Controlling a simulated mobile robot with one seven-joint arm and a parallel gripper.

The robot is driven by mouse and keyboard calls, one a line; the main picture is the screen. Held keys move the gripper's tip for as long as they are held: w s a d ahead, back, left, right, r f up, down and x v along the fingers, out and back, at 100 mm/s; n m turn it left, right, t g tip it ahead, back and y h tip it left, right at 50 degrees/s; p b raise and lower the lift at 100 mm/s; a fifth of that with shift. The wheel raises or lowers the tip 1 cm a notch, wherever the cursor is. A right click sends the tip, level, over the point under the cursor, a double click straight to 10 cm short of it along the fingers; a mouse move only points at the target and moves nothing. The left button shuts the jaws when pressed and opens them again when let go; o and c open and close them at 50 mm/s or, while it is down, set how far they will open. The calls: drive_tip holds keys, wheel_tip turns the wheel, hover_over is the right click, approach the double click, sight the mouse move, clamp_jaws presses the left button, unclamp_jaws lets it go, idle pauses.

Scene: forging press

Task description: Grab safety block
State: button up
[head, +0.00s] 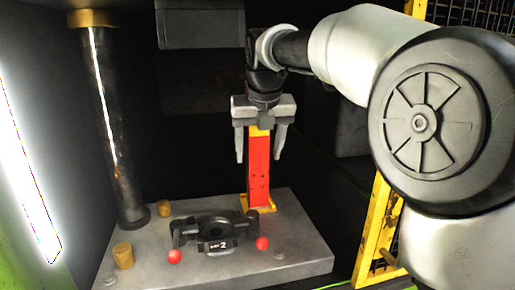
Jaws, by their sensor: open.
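The safety block (258,175) is most likely the upright red post with yellow at its top and foot. It stands at the back right of the grey press bed, behind the dark die. My gripper (261,158) points down with its two fingers spread, one on each side of the post's upper part in the picture. The gripper body hides the post's top end. I cannot tell whether the fingers are level with the post in depth or in front of it. The gripper is open and holds nothing that I can see.
A dark die (215,232) marked 2, with two red balls at its front, sits on the grey bed (290,262). A dark column (115,130) stands at left. A dark block (200,24) hangs above. Yellow fencing (378,232) is at right, partly behind my arm.

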drive_tip(key=shift+f, duration=0.25)
idle(0.4)
clamp_jaws()
drive_tip(key=shift+r, duration=0.15)
